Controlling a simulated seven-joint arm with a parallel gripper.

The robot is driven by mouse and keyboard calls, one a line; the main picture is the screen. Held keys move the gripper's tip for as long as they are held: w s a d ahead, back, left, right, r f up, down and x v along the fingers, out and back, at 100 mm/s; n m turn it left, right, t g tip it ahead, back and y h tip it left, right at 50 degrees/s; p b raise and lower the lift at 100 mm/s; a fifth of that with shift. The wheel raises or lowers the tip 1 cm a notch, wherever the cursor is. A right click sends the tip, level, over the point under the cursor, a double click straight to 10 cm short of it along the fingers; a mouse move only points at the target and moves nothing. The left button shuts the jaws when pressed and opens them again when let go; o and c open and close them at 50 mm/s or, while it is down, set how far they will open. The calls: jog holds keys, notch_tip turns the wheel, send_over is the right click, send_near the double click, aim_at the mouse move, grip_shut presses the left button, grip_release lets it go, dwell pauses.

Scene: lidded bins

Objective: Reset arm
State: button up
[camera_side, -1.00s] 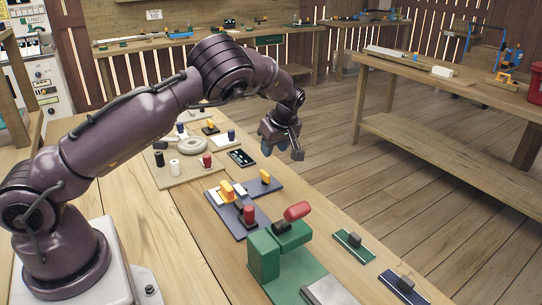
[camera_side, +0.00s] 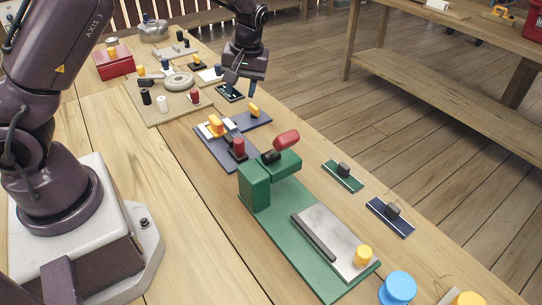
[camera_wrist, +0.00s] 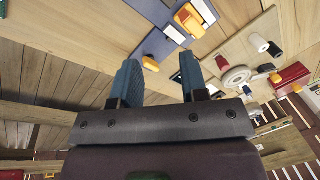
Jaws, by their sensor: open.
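My gripper (camera_side: 243,84) hangs fingers-down near the far right side of the workbench in the side view, beside or over a small dark panel (camera_side: 230,95). I cannot tell its exact height above the panel. In the wrist view my gripper (camera_wrist: 160,78) shows two blue-grey fingers spread apart with nothing between them. My arm is bent, with the upper part leaving the top of the side view.
A green fixture with a red handle (camera_side: 287,138) stands mid-bench. A blue board (camera_side: 220,153) with yellow and red parts lies behind it. A red box (camera_side: 115,68) sits at the far left. Small plates lie along the right edge. Bare wood lies front left.

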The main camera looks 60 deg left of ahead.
jog(key=s+d+r+m+t+h, duration=0.1)
jog(key=s+d+r+m+t, duration=0.2)
jog(key=s+r, duration=0.6)
jog(key=s+d+r+m+t+h, duration=0.1)
jog(key=s+d+r+m+t, duration=0.2)
jog(key=s+d+r+m, duration=0.4)
jog(key=s+d+r, duration=0.2)
jog(key=s, duration=0.2)
jog(key=shift+s+d+r+m+t, duration=0.2)
jog(key=shift+s+r+m+t, duration=0.1)
jog(key=shift+m+t, duration=0.1)
